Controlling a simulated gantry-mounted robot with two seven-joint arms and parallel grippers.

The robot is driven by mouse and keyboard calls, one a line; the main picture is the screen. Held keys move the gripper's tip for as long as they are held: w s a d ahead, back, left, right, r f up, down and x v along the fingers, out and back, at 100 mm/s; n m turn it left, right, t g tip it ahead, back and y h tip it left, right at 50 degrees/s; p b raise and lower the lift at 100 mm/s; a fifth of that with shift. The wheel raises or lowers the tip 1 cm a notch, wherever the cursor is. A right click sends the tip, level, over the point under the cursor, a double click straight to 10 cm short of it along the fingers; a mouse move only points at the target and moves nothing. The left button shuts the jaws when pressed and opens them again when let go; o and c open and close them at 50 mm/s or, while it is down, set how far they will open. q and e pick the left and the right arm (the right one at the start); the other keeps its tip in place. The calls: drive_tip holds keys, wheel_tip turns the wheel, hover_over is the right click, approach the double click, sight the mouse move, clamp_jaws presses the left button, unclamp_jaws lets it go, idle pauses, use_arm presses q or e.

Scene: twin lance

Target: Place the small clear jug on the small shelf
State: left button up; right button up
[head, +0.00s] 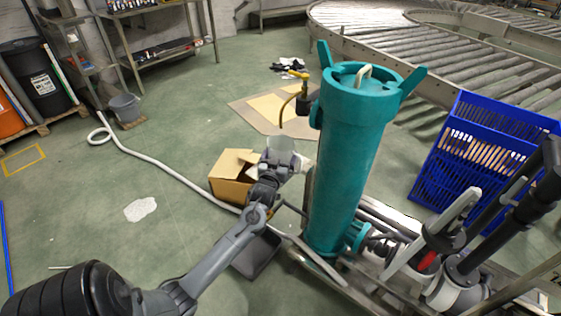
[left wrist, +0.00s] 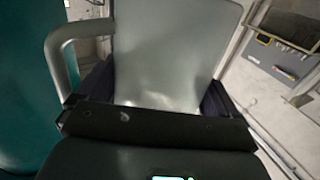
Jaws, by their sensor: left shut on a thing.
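The small clear jug (head: 281,146) is held up in front of the teal cylinder, left of it in the head view. My left gripper (head: 274,163) is shut on it. In the left wrist view the jug (left wrist: 165,50) is a translucent grey wall filling the middle, with its handle (left wrist: 58,55) on the left. The gripper's dark fingers (left wrist: 215,97) are on both sides of the jug. A narrow grey rack (head: 78,62) stands at the far left, away from the jug; I cannot tell if it is the small shelf. My right gripper is not visible.
The tall teal cylinder (head: 350,150) stands close to the right of my left gripper. An open cardboard box (head: 230,185) and a white hose (head: 165,172) lie on the floor. A blue crate (head: 470,155) and a roller conveyor (head: 450,50) are at right. Open floor lies at left.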

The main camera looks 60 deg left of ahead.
use_arm(q)
drive_tip(key=shift+f, duration=0.35)
drive_tip(key=shift+r, duration=0.1)
drive_tip(key=o, duration=0.7)
